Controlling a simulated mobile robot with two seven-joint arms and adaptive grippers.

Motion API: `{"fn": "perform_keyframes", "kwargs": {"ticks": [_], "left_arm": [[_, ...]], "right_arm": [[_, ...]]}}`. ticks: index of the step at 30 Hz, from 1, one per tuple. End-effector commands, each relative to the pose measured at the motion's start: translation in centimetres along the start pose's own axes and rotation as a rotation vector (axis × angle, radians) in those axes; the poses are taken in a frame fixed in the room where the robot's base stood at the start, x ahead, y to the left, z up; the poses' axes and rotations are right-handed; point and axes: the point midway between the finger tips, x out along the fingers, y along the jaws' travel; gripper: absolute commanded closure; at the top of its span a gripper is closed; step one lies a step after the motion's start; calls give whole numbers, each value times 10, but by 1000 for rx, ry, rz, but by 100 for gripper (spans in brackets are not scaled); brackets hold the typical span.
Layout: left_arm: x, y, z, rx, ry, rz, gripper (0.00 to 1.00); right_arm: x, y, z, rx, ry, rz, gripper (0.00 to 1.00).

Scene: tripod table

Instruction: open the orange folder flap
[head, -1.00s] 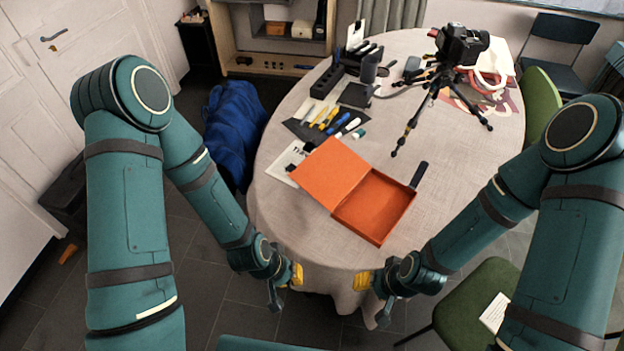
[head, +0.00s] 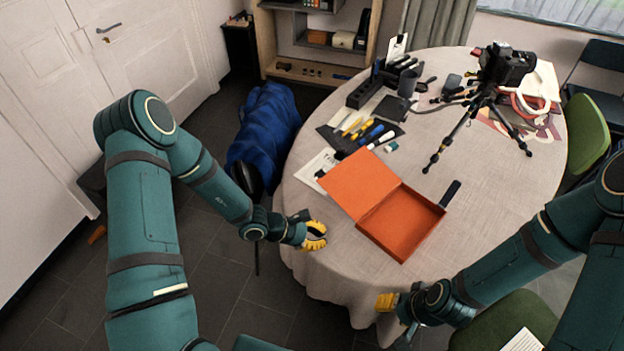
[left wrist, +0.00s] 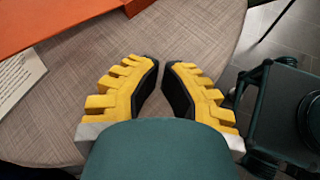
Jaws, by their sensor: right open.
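The orange folder (head: 403,226) is a shallow box-like case on the round table, near its front edge. Its flap (head: 360,181) extends to the left and back from the tray part, and the tray's inside shows; I cannot tell whether the flap touches the table. My left gripper (head: 315,235) is over the table's front-left edge, left of and apart from the folder. In the left wrist view its yellow fingers (left wrist: 160,75) stand apart with bare tablecloth between them, and an orange part of the folder (left wrist: 60,18) shows at top left. My right gripper (head: 386,302) is open and empty, in front of the table edge.
A white paper (head: 316,166) lies left of the flap, with pens on a dark mat (head: 362,131) behind it. A black stick-like item (head: 450,193) lies right of the tray. A camera tripod (head: 470,125) stands at the back right. Tablecloth in front of the folder is clear.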

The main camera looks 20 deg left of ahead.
Motion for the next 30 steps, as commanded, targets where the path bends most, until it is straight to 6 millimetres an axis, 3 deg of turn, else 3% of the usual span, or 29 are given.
{"fn": "perform_keyframes", "kwargs": {"ticks": [3, 6, 9, 13, 17, 30], "left_arm": [[-12, 58, -15, -138, -46, 241, 100], [-30, 98, -30, -223, -68, 423, 100], [-46, 126, -43, -277, -76, 560, 100], [-59, 144, -53, -309, -78, 654, 100], [-56, 151, -56, -316, -79, 673, 100], [0, 193, -58, -316, -79, 668, 100]], "right_arm": [[2, 1, 1, 0, -1, 0, 51], [2, 1, 1, -1, -2, 0, 51], [3, 1, 1, -1, -3, 0, 51], [3, 1, 2, -1, -3, 0, 51], [4, 2, 2, -1, -4, 0, 51], [16, 6, 5, -4, -10, -1, 51]]}}
